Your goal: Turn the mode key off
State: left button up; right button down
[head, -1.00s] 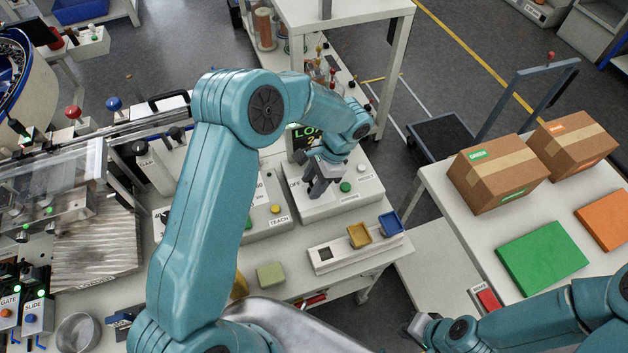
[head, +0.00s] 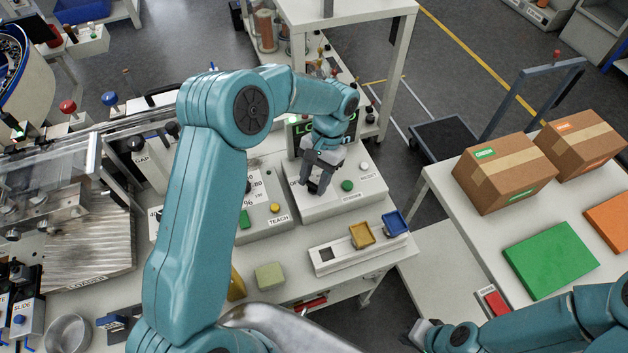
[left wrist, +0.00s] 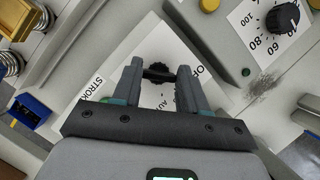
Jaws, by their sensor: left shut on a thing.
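The mode key (left wrist: 158,73) is a small black bar on a round dark base, on a white label plate. Parts of "OFF" and "AUTO" lettering show beside it in the left wrist view. My left gripper (left wrist: 157,76) is shut on the key, one finger at each end of it. In the head view my left gripper (head: 318,186) reaches down to the grey mode panel (head: 343,203), and its fingers hide the key. The key's exact setting is hard to read. My right gripper (head: 418,332) is low at the right, its fingers unclear.
A green button (head: 347,186) and a white button (head: 364,165) sit right of the key. The TEACH box (head: 277,222) with a black dial (left wrist: 282,18) stands close on the left. A lit display (head: 300,127) stands behind. A tray with yellow and blue bins (head: 362,235) is in front.

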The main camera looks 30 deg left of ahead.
pick_arm(q)
jog(key=shift+w+n+h, duration=0.15)
jog(key=shift+n+h, duration=0.15)
jog(key=shift+n, duration=0.5)
jog(key=o, duration=1.1)
jog(key=shift+c, duration=0.2)
jog(key=shift+w+f, duration=0.1)
jog(key=shift+r, duration=0.2)
jog(key=v, duration=1.6)
jog(key=shift+p, duration=0.3)
